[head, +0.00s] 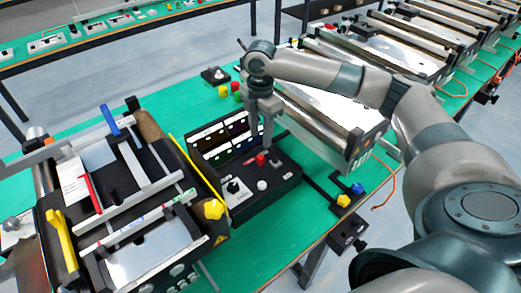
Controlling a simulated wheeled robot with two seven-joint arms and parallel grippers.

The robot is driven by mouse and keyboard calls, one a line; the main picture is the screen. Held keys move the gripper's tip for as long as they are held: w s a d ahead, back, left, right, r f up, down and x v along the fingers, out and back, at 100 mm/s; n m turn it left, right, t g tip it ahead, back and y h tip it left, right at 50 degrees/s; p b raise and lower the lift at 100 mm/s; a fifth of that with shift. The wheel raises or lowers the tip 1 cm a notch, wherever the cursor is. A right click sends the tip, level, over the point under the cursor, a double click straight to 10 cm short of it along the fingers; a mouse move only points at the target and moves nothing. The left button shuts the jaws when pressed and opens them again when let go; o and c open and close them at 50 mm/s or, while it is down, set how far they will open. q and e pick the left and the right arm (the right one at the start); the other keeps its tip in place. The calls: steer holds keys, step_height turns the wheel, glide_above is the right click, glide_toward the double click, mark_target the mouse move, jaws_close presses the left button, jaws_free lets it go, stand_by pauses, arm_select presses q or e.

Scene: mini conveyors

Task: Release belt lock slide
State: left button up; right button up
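My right gripper (266,143) points down over the black control box (280,183), close to a red knob (261,160). I cannot tell whether it touches the knob or whether its fingers are open. I cannot tell for sure which part is the belt lock slide. The mini conveyor (150,185) at the left carries a yellow lever (61,238), a blue handle (110,121), a red strip (86,190) and a yellow knob (213,209). My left gripper is not in view.
The control box has a raised panel of small screens (222,140), a black knob (234,186) and a white button (262,185). A second conveyor (315,107) stands behind my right arm. Green table (262,237) is bare in front of the box.

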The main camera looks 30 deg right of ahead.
mark_target(261, 157)
step_height(261, 157, down, 9)
steer(key=shift+r+p, duration=0.15)
steer(key=shift+p, duration=0.8)
